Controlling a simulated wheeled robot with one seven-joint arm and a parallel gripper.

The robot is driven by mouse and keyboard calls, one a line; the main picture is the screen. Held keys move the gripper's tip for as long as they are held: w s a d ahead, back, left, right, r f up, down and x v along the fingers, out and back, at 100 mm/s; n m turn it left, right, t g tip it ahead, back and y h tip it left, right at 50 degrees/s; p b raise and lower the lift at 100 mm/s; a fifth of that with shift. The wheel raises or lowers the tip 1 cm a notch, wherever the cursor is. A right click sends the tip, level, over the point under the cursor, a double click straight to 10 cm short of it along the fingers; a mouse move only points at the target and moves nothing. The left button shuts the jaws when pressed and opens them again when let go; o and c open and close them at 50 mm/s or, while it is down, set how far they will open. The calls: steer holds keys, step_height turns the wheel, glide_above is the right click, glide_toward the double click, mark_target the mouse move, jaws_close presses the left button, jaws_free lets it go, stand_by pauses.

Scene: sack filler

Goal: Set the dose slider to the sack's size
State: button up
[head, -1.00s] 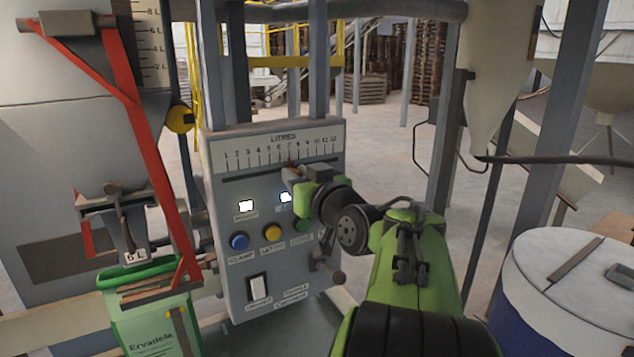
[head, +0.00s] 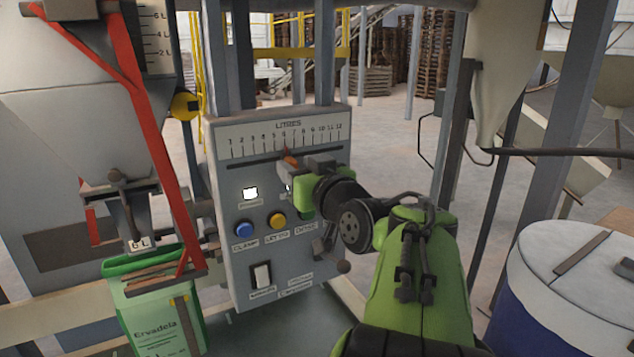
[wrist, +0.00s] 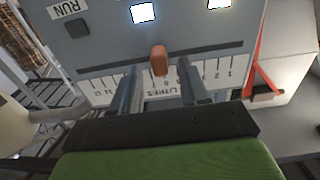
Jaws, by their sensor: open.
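The grey panel (head: 222,180) carries a LITRES scale (head: 285,137) numbered 1 to 12, with a dark slot below it.
A red lever bar (head: 160,140) stands left of the panel. A white-topped drum (head: 575,265) stands at the right.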

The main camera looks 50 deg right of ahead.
steer(key=b+v, duration=0.1)
steer(key=v, duration=1.3)
steer(key=shift+b, duration=0.35)
